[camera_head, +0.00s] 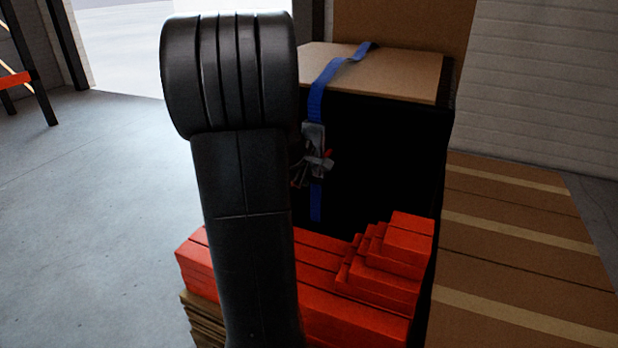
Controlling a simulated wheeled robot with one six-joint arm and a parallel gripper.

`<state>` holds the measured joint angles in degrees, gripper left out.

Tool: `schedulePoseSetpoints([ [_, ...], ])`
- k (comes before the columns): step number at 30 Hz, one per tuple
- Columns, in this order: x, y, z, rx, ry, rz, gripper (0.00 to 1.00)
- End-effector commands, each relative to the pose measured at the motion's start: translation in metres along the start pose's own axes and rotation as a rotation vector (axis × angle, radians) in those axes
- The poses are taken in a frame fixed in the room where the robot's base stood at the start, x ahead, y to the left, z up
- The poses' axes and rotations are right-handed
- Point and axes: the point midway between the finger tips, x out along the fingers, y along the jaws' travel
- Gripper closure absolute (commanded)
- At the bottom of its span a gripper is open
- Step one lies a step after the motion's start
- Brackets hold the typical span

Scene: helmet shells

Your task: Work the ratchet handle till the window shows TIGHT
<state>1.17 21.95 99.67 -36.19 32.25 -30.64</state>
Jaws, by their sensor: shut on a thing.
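A blue strap (315,100) runs over the top edge of a tall dark load and down its front face. A grey ratchet (313,135) sits on the strap, with small red parts beside and below it. My gripper (318,165) is at the ratchet, mostly hidden by my black arm and small in the picture. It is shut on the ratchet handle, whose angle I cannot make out. The window and its wording are too small to read.
Red stepped blocks (385,260) lie on a stack in front of the load. Brown cartons (520,240) stand at the right. A cardboard top (400,72) covers the load. An orange-and-black rack (18,80) is at the far left. Grey floor (90,220) at left is clear.

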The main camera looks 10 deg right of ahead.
Motion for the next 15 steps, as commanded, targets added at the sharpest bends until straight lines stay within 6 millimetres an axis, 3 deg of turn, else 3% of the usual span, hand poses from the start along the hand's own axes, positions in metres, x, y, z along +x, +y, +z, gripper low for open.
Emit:
schedulePoseSetpoints([
  [1, 0.006, -0.0085, 0.0015, 0.0, -0.009, -0.018, 1.0],
  [12, 0.0069, -0.0092, 0.0016, 0.001, -0.011, -0.021, 1.0],
  [13, 0.0069, -0.0092, 0.0016, 0.001, -0.011, -0.021, 0.8],
  [15, 0.0067, -0.0091, 0.0017, 0.001, -0.011, -0.021, 0.67],
])
